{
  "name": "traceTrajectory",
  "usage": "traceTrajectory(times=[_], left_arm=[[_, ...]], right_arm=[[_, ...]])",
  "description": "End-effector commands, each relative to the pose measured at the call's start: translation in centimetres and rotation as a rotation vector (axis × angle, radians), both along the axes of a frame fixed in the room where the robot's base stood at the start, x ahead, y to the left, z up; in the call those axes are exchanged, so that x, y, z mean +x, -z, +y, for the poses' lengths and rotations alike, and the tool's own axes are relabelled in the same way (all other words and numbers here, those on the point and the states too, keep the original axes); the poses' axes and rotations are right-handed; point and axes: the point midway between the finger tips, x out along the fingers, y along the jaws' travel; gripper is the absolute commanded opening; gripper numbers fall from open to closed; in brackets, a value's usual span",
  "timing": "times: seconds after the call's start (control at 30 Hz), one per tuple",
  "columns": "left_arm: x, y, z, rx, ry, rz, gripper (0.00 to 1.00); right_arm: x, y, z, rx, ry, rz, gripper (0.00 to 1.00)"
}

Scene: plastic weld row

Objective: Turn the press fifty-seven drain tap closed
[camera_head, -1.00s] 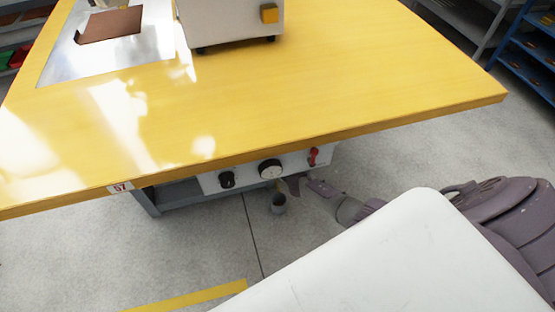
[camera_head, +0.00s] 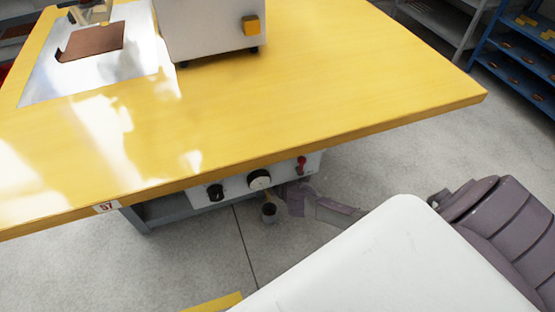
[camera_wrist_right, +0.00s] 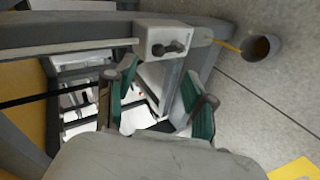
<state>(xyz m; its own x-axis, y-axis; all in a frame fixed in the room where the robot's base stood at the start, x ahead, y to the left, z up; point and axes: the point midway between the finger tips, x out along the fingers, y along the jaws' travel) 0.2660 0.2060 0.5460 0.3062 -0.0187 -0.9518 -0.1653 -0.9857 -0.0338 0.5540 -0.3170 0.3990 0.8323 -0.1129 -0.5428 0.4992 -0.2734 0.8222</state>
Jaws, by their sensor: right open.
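The press 57 panel (camera_head: 230,187) hangs under the yellow bench's front edge. The cup also shows in the right wrist view (camera_wrist_right: 262,47). I cannot tell which fitting is the drain tap. My right gripper (camera_head: 290,196) is below the panel, just right of the cup. Its green-padded fingers (camera_wrist_right: 160,95) are apart, with nothing clearly held. My left gripper is out of view.
The yellow bench top (camera_head: 300,100) overhangs the panel and the gripper. A white machine (camera_head: 207,28) stands on it. A blue shelf (camera_head: 515,70) is at the far right. Grey floor is clear around the cup.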

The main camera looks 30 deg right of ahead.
Motion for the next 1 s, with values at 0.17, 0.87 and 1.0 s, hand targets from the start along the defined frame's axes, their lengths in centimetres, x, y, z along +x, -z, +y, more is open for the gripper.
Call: traceTrajectory(times=[0.17,0.87,1.0], left_arm=[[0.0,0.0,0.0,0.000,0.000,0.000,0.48],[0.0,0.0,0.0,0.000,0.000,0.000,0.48],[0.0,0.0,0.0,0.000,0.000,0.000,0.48]], right_arm=[[-2.4,-1.5,0.3,0.000,-0.001,0.000,0.54],[-4.0,-2.7,0.6,0.000,-0.001,-0.001,0.54],[-4.1,-2.8,0.8,0.007,0.005,-0.001,0.54]])
